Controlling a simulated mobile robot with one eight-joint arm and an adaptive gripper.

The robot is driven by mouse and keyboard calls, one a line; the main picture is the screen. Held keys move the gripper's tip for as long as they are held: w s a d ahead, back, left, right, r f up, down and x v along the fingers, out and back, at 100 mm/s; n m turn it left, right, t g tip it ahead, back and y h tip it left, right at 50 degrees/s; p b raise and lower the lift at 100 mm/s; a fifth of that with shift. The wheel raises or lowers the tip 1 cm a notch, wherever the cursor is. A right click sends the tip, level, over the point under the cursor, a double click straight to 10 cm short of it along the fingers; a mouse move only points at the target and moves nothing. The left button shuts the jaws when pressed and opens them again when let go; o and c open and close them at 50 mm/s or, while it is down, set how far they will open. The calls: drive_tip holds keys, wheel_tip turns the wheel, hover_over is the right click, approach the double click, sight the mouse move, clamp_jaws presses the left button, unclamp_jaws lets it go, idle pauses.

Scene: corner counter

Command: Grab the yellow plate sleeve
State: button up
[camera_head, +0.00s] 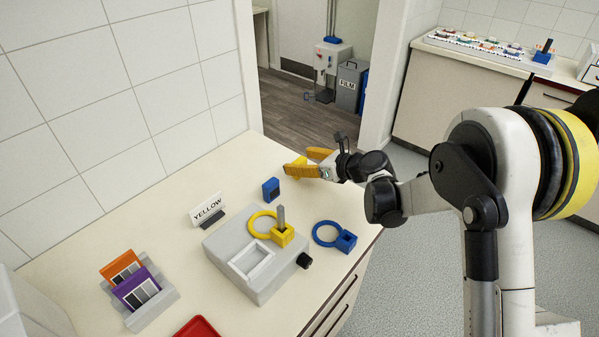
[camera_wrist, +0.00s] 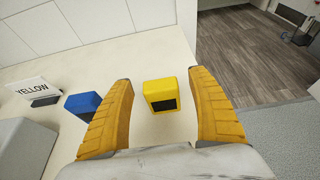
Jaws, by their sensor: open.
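The yellow plate sleeve (camera_wrist: 162,94), a small yellow block with a dark front face, stands on the counter in the wrist view. My gripper (camera_wrist: 161,78) is open, with one yellow ribbed finger to the left of the sleeve and one to the right. A gap shows on each side, so neither finger touches it. In the head view my gripper (camera_head: 300,163) is over the far end of the counter, and I cannot clearly tell the sleeve apart from the yellow fingers there.
A blue sleeve (camera_head: 270,190) stands nearby, left of my gripper. A YELLOW sign (camera_head: 208,209), a grey device (camera_head: 262,265) with a yellow ring piece (camera_head: 262,225), a blue ring piece (camera_head: 335,236) and a holder with orange and purple cards (camera_head: 150,305) are nearer. The counter edge is close by.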

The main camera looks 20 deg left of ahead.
drive_tip(key=shift+a+f, duration=0.1)
drive_tip(key=shift+a, duration=0.15)
drive_tip(key=shift+d, duration=0.1)
drive_tip(key=shift+c, duration=0.4)
drive_tip(key=c, duration=1.1)
drive_tip(key=shift+o, duration=0.2)
